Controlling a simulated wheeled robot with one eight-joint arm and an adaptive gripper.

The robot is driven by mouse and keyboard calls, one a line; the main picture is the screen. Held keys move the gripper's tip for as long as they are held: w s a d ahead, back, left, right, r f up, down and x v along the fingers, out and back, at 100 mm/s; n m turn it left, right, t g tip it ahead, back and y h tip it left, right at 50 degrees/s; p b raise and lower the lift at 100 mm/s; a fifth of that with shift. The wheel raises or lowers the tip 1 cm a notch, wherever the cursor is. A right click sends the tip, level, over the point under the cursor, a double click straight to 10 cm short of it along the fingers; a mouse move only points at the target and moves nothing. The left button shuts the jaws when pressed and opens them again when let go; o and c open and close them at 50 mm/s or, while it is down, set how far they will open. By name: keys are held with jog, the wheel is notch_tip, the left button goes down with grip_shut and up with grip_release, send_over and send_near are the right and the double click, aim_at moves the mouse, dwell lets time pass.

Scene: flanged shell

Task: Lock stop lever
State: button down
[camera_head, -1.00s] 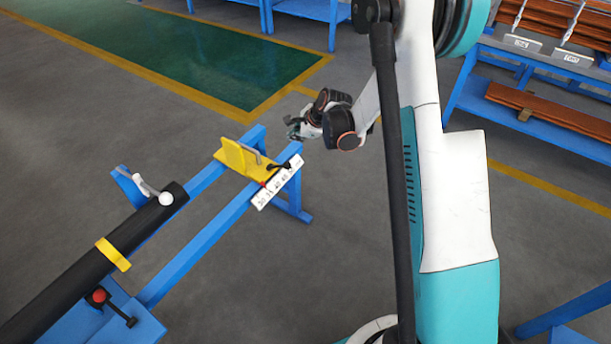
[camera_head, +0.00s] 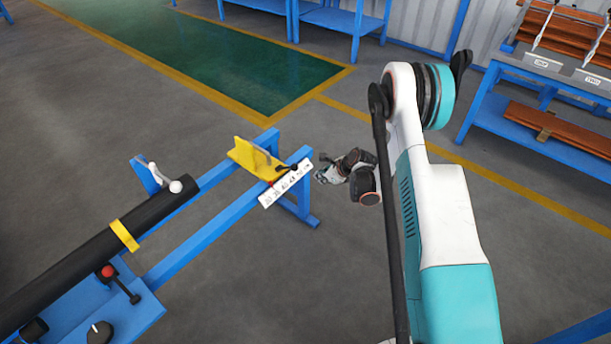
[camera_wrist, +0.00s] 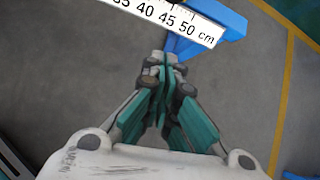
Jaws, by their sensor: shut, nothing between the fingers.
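The yellow stop (camera_head: 246,155) sits on the blue rail frame at its far end. A small dark lever (camera_head: 287,168) shows at the stop's right side, close to the white ruler (camera_head: 287,184); its exact angle is too small to tell. My gripper (camera_head: 320,176) is just right of the ruler's far end, apart from the lever. In the wrist view my gripper (camera_wrist: 166,62) is shut and empty, its tips just below the ruler (camera_wrist: 165,15) near the 50 cm mark. The stop and lever are outside the wrist view.
A black pipe (camera_head: 90,255) with a yellow band (camera_head: 124,235) lies on the blue frame at left. A red knob (camera_head: 108,271) is beside it. A blue rack (camera_head: 545,120) with brown stock stands at right. The floor around my gripper is clear.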

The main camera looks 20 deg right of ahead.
jog(key=b+x, duration=0.4)
jog(key=x, duration=0.6)
jog(key=shift+w+a+r+b, duration=0.2)
jog(key=shift+a+r, duration=0.1)
jog(key=shift+r, duration=0.25)
jog(key=shift+w+a+r+b, duration=0.2)
jog(key=shift+a+r, duration=0.15)
jog(key=shift+r, duration=0.25)
jog(key=shift+w+a+r+b, duration=0.1)
jog(key=shift+w+a+r, duration=0.15)
jog(key=shift+r, duration=0.3)
jog(key=shift+r, duration=0.1)
jog(key=shift+a+r+g+h+p, duration=0.15)
jog(key=shift+r+g+h+p, duration=0.25)
jog(key=shift+g, duration=0.2)
